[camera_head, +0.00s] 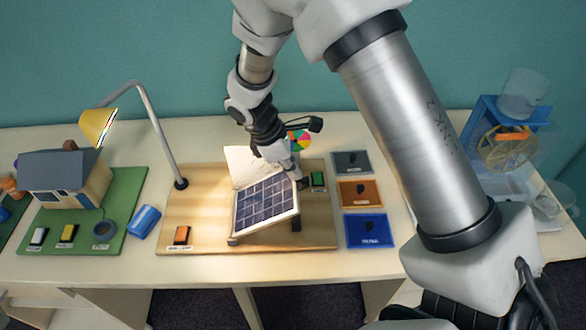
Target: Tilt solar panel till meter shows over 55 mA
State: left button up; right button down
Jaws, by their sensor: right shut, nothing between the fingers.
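The solar panel (266,203) is a dark blue gridded plate with a pale frame. It stands tilted on a wooden board (205,215), its near edge low and its far edge raised. My right gripper (295,174) is shut and empty at the panel's far right corner; I cannot tell whether it touches the panel. A small dark box with a green face (318,179) sits just right of the gripper; it may be the meter, but no reading is legible. My left gripper is not in view.
A yellow lamp (98,126) on a bent grey pole stands left of the panel. A color wheel (299,140) is behind the gripper. Grey, orange and blue tiles (369,230) lie at right. A model house (65,182) stands at left, a water wheel (505,148) at far right.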

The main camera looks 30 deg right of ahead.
jog(key=c, duration=1.7)
grip_release()
jog(key=shift+w+f, duration=0.15)
jog(key=shift+w, duration=0.05)
jog(key=o, duration=0.7)
jog(key=shift+w+f, duration=0.15)
jog(key=shift+w, duration=0.2)
jog(key=shift+s+r, duration=0.25)
jog(key=shift+s, duration=0.05)
jog(key=v, duration=1.2)
jog(key=shift+w+f, duration=0.1)
jog(key=shift+w, duration=0.1)
